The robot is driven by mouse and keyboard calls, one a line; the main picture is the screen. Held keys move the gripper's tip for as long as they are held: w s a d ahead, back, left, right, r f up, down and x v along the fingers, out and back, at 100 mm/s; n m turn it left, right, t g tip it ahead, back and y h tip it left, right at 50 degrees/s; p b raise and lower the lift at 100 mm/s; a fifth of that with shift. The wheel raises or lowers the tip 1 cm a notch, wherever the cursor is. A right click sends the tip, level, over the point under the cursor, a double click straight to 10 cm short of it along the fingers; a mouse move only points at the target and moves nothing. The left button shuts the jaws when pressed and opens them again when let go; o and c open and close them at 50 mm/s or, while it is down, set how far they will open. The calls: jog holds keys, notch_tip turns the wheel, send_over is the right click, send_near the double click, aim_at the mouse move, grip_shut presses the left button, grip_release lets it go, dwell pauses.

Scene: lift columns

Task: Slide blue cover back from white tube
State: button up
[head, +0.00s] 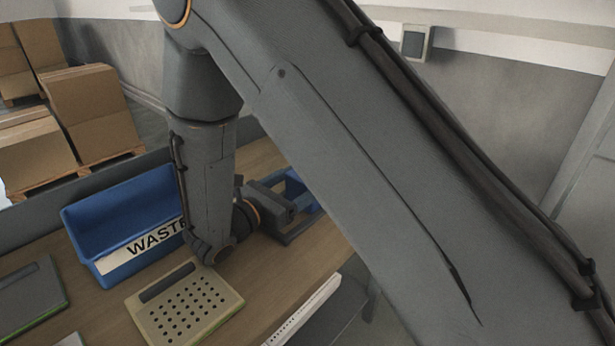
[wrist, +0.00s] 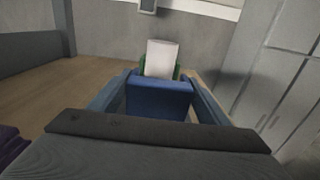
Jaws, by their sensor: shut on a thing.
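In the wrist view, the blue cover (wrist: 160,97) sits between the two fingers of my gripper (wrist: 160,77), which is shut on it. The white tube (wrist: 162,57) stands out beyond the cover's far edge, with a green part (wrist: 147,69) around its lower end. In the head view, my gripper (head: 305,200) is at the far right part of the table, by the blue cover (head: 296,187). My arm hides much of this spot, and the white tube cannot be made out there.
A blue bin marked "WASTE" (head: 92,213) stands on the wooden table (head: 262,270) left of my arm. A perforated tan tray (head: 222,318) lies in front of it. A dark, green-edged tray (head: 28,300) is at the left. Cardboard boxes (head: 90,110) stand behind.

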jog(key=shift+s+a, duration=0.35)
jog(key=shift+s, duration=0.05)
jog(key=o, duration=1.2)
jog(key=shift+o, duration=0.2)
jog(key=shift+r, duration=0.1)
notch_tip(320, 180, up, 10)
jog(key=shift+f+b, duration=0.1)
jog(key=shift+b, duration=0.35)
jog(key=shift+a, duration=0.1)
